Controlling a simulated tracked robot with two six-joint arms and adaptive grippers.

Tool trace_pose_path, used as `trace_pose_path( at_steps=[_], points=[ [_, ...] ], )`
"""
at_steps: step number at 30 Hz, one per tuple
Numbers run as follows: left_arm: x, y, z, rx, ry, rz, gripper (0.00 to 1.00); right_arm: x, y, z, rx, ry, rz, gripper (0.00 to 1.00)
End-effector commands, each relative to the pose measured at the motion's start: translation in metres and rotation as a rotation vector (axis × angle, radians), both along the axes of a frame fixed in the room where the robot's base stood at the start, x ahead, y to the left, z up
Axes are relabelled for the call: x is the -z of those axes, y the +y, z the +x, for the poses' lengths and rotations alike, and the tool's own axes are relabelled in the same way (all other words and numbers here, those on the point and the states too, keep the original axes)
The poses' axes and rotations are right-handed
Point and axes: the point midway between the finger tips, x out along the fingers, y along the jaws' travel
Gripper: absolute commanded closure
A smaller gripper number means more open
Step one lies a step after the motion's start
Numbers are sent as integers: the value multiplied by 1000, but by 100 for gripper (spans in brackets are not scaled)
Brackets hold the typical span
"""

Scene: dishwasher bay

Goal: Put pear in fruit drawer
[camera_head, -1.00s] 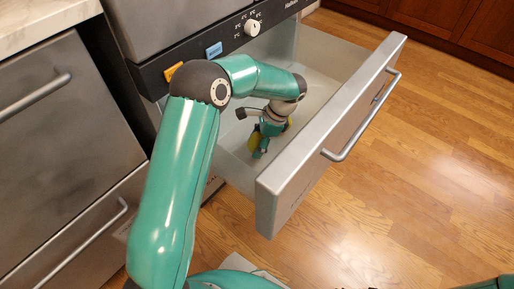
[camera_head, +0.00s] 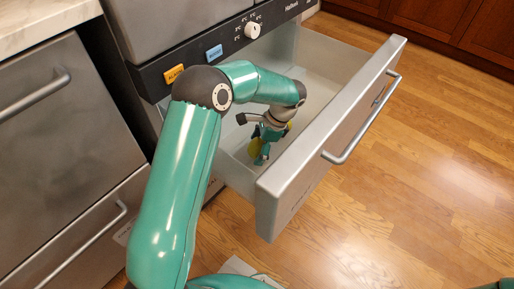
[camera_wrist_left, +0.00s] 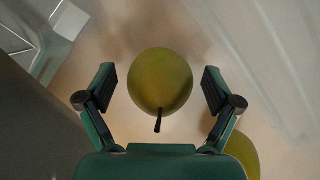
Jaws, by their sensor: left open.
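The fruit drawer (camera_head: 318,95) is pulled open below the control panel. My left gripper (camera_head: 266,148) reaches down inside it. In the left wrist view a round yellow-green pear (camera_wrist_left: 160,80) with a dark stem lies between the two fingers of my left gripper (camera_wrist_left: 160,90). The fingers are open, with a gap on both sides of the pear. A second yellow-green fruit (camera_wrist_left: 243,152) shows at lower right, partly hidden by the gripper body. In the head view, yellow-green patches (camera_head: 254,148) show beside the fingers, mostly hidden. My right gripper is out of view.
The drawer front (camera_head: 330,140) with its bar handle (camera_head: 362,125) stands close to the right of my left gripper. The control panel (camera_head: 200,55) with a knob (camera_head: 252,30) is above. Closed steel drawers (camera_head: 60,130) are at left. The wooden floor (camera_head: 420,180) is clear.

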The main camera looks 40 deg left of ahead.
Motion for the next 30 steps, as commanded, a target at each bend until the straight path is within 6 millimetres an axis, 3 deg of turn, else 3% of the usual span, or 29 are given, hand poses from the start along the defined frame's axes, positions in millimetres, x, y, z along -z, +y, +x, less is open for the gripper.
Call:
trace_pose_path(
  at_steps=[18, 23, 30],
  points=[
    [-98, -30, 26, 1, -3, 0, 9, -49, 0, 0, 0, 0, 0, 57],
    [-109, -34, 30, 0, -1, 0, 9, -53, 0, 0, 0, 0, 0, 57],
    [-110, -35, 30, 0, 0, 0, 9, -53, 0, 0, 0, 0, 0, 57]
  ],
)
